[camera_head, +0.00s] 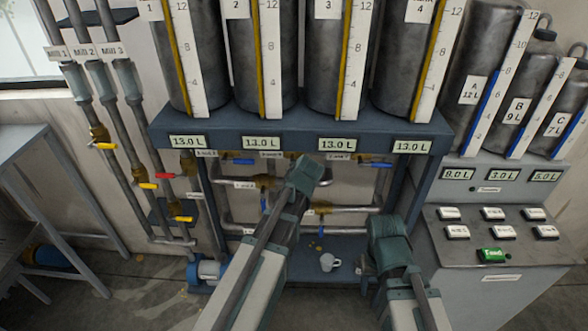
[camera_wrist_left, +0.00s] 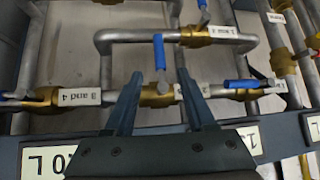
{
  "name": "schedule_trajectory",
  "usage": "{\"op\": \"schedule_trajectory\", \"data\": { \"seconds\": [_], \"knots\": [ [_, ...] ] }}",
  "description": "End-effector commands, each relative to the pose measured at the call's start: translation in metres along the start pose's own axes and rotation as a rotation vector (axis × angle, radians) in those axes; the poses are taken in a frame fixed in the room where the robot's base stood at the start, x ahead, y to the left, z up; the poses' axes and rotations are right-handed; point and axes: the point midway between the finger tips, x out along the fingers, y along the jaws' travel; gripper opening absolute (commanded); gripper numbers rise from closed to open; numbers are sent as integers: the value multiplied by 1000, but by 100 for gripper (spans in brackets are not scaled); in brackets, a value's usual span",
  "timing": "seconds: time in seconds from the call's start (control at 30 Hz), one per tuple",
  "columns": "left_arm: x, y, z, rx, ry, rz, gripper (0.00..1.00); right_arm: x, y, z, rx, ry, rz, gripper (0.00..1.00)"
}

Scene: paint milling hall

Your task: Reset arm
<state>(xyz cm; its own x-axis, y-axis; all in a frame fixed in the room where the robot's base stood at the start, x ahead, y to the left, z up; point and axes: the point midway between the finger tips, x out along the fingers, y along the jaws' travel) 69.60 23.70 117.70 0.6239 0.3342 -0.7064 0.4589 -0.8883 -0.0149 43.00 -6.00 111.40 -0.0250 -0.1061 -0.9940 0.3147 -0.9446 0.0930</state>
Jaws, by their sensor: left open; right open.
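My left arm (camera_head: 285,225) reaches up in the middle of the head view to the pipework under the tank shelf; its fingers are hidden there. In the left wrist view my left gripper (camera_wrist_left: 158,76) is open, its two fingers apart. A brass valve (camera_wrist_left: 156,96) with a blue handle (camera_wrist_left: 159,52) shows between and beyond the fingers; I cannot tell whether they touch it. My right gripper (camera_head: 368,268) is at the lower right of centre in the head view, low in front of the frame, small and partly hidden by its wrist. It holds nothing that I can see.
A shelf (camera_head: 300,128) with several tanks stands above the pipes. A button console (camera_head: 485,225) stands at right. Mill pipes (camera_head: 128,150) with coloured valve handles and a table (camera_head: 45,150) are at left.

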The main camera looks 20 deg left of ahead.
Motion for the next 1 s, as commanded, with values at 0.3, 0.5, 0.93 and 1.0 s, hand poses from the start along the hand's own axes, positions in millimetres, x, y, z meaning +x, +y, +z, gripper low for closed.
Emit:
{"op": "schedule_trajectory", "data": {
  "seconds": [0.3, 0.5, 0.93, 1.0],
  "knots": [
    [-10, 0, 0, 0, 0, -1, 56, -7, 1, 0, 1, 0, 0, 56],
    [-10, 0, 0, 0, 0, -1, 56, -7, 1, 0, 1, 0, 0, 56],
    [-34, 35, 188, 355, -363, 59, 56, 64, -6, -4, -6, 0, 1, 56],
    [-46, 39, 231, 458, -455, 88, 56, 78, -7, -4, -7, 0, 2, 56]
  ]
}}
